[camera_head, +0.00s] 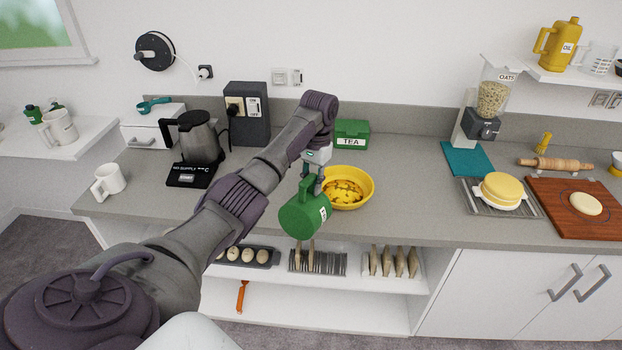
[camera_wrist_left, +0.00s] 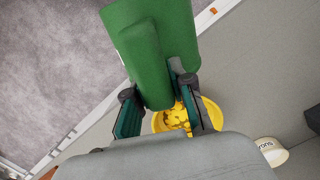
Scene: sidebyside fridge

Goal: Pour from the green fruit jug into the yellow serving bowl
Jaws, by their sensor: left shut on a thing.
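The green fruit jug (camera_head: 302,214) hangs tilted in my left gripper (camera_head: 313,182), in front of and left of the bowl in the head view. Its lower part reaches past the counter's front edge in that view. The yellow serving bowl (camera_head: 367,193) stands upright on the counter and holds orange-yellow pieces. In the left wrist view the jug (camera_wrist_left: 155,50) sits between the two fingers, and the bowl (camera_wrist_left: 212,112) shows partly behind them. The jug's opening and any contents are hidden. My right gripper is in neither view.
A green tea box (camera_head: 352,134) stands behind the bowl. A kettle (camera_head: 198,135) on its base and a white mug (camera_head: 108,182) are to the left. A wire rack (camera_head: 475,196) and a brown board (camera_head: 560,220) lie to the right.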

